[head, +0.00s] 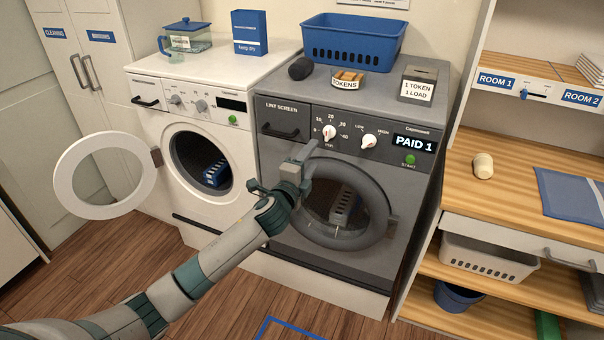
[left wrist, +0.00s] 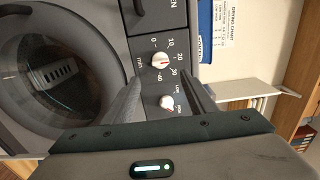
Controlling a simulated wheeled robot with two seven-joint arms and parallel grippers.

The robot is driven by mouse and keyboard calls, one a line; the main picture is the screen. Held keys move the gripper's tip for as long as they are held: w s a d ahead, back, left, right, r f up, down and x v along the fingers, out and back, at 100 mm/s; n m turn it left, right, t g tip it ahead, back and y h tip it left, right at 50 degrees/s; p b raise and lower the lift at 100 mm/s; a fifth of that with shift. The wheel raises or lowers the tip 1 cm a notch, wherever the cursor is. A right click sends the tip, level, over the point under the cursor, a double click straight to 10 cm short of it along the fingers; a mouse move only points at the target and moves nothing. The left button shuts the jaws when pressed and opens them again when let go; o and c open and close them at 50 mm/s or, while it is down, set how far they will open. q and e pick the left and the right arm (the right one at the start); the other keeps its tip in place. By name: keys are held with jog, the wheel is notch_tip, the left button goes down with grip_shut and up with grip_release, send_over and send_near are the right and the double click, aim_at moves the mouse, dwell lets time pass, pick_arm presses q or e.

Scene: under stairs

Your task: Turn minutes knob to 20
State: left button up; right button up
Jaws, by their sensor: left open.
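The minutes knob (head: 329,131) is a white dial with a red mark on the grey dryer's panel (head: 290,118). Numbers from 0 to 40 ring it; I cannot read the exact setting. The left wrist view also shows the minutes knob (left wrist: 160,59), beyond my fingertips and roughly between them. My left gripper (head: 309,160) is open, just below and left of the knob in the head view, apparently not touching it. In the left wrist view its two fingers (left wrist: 164,82) spread either side of a second white knob (left wrist: 166,102), the low-high one.
The display (head: 413,143) reads PAID 1 above a green start button (head: 410,159). The dryer door (head: 345,205) is closed below my gripper. The washer's round door (head: 104,177) hangs open at left. A blue basket (head: 352,40) and token box (head: 416,86) stand on the dryer.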

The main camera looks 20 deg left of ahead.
pick_arm(q)
jog(key=shift+s+a+b, duration=0.1)
jog(key=shift+s+b, duration=0.4)
jog(key=shift+s, duration=2.45)
jog(key=s+a+f+n+g, duration=0.2)
jog(key=s+f, duration=0.1)
jog(key=f, duration=1)
jog(key=s+a+f+n+g+y, duration=0.1)
jog(key=s+f+n+g, duration=0.2)
jog(key=f, duration=1)
jog(key=s+a+f+n+g, duration=0.15)
jog(key=s+f, duration=0.25)
jog(key=f, duration=0.9)
jog(key=s+f+n+g, duration=0.3)
jog(key=s+f+g, duration=0.1)
jog(key=s+f, duration=1.1)
jog(key=s+d+f+n+g, duration=0.1)
jog(key=s+f, duration=0.5)
jog(key=s, duration=0.7)
jog(key=s+d+f+n+g, duration=0.2)
jog(key=s+f, duration=0.4)
jog(key=s, duration=0.8)
jog(key=s+d+f+n+g, duration=0.2)
jog(key=s+f, duration=0.4)
jog(key=s, duration=0.7)
jog(key=shift+s+n+g, duration=0.3)
jog(key=shift+n+g, duration=0.45)
